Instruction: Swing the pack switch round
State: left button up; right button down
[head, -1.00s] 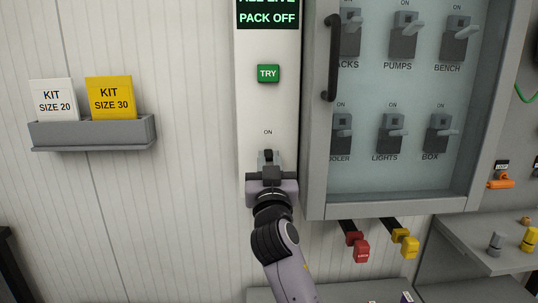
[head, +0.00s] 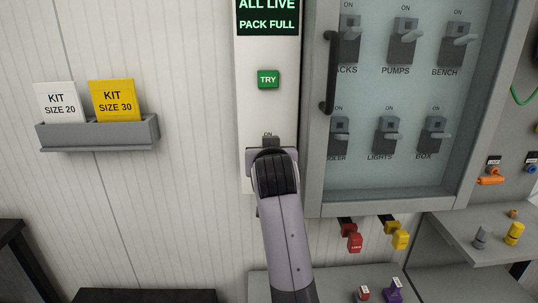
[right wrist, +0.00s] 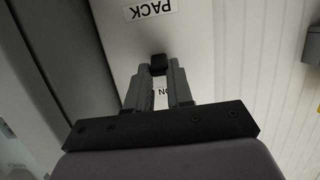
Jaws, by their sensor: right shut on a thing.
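The pack switch is on the white panel (head: 268,110) under the green TRY button (head: 268,79), mostly hidden behind my right arm in the head view. My right gripper (right wrist: 158,70) is shut on the switch's dark handle (right wrist: 158,60), whose tip shows between the fingertips in the right wrist view. The PACK label (right wrist: 150,9) is upside down there, and part of the ON label shows between the fingers. The display (head: 267,16) above reads ALL LIVE, PACK FULL. My left gripper is not in view.
A glass-fronted cabinet (head: 312,190) with several switches and a black door handle (head: 331,72) stands close on the right. Red (head: 353,240) and yellow (head: 397,238) tagged parts hang below it. A card holder (head: 97,134) is on the left wall.

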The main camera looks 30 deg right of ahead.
jog(key=shift+g, duration=0.3)
jog(key=shift+r, duration=0.1)
jog(key=c, duration=1)
grip_release()
